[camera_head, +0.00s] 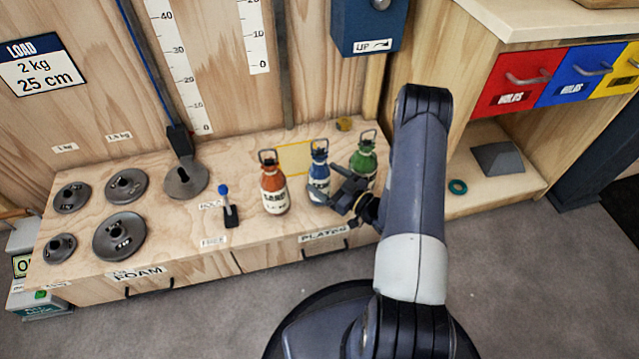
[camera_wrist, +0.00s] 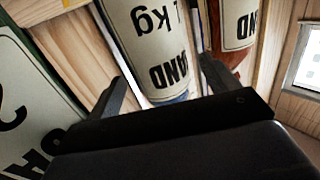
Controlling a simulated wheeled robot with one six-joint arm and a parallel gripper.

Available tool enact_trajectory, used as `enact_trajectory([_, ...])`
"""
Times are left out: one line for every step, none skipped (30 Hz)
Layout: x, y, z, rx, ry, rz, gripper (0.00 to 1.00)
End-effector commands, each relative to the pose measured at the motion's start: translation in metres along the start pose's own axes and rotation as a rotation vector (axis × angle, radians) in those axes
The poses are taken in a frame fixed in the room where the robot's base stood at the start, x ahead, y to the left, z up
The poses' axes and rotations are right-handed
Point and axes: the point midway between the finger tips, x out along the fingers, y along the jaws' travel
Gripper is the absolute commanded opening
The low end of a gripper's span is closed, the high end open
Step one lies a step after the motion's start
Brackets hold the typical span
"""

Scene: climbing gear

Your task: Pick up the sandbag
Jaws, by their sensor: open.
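Three bottle-shaped sandbags with white labels and dark top handles stand on the wooden bench: an orange one (camera_head: 273,189), a blue one (camera_head: 318,175) and a green one (camera_head: 364,157). My gripper (camera_head: 335,184) is open beside the blue sandbag, at its right front. In the wrist view my open fingers (camera_wrist: 162,88) frame a sandbag (camera_wrist: 155,45) with an upside-down label reading "SAND" and "1 kg"; a blue edge shows at its base. The orange sandbag (camera_wrist: 235,25) is right of my fingers there. I cannot tell whether the fingers touch the blue sandbag.
Several round metal weight plates (camera_head: 119,236) lie on the bench's left part. A lever with a blue knob (camera_head: 228,206) is left of the orange sandbag. A yellow-edged panel (camera_head: 296,158) is behind the sandbags. A drawer cabinet (camera_head: 515,80) stands at the right.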

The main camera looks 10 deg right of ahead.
Motion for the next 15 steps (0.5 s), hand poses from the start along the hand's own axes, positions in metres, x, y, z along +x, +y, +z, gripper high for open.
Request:
enact_trajectory([0.007,-0.001,0.001,-0.003,0.001,-0.005,0.82])
enact_trajectory([0.012,-0.001,0.001,-0.003,0.002,-0.005,0.82])
enact_trajectory([0.018,-0.002,0.000,-0.002,0.003,-0.006,0.82])
enact_trajectory([0.022,-0.002,0.001,-0.003,0.003,-0.006,0.82])
enact_trajectory([0.027,-0.001,0.001,-0.003,0.003,-0.005,0.82])
enact_trajectory([0.032,-0.001,0.001,-0.004,0.002,-0.005,0.82])
enact_trajectory([0.036,-0.001,0.001,-0.003,0.002,-0.005,0.82])
enact_trajectory([0.038,-0.001,0.000,-0.002,0.002,-0.004,0.82])
enact_trajectory([0.041,-0.001,0.000,-0.001,0.002,-0.003,0.82])
enact_trajectory([0.043,-0.001,0.000,-0.001,0.002,-0.003,0.82])
enact_trajectory([0.044,-0.001,0.000,-0.001,0.002,-0.003,0.82])
enact_trajectory([0.044,-0.001,0.000,0.000,0.002,-0.002,0.82])
enact_trajectory([0.044,-0.001,-0.001,0.000,0.002,-0.002,0.82])
enact_trajectory([0.044,-0.001,-0.001,0.000,0.002,-0.001,0.82])
enact_trajectory([0.044,-0.001,-0.001,0.000,0.002,-0.001,0.82])
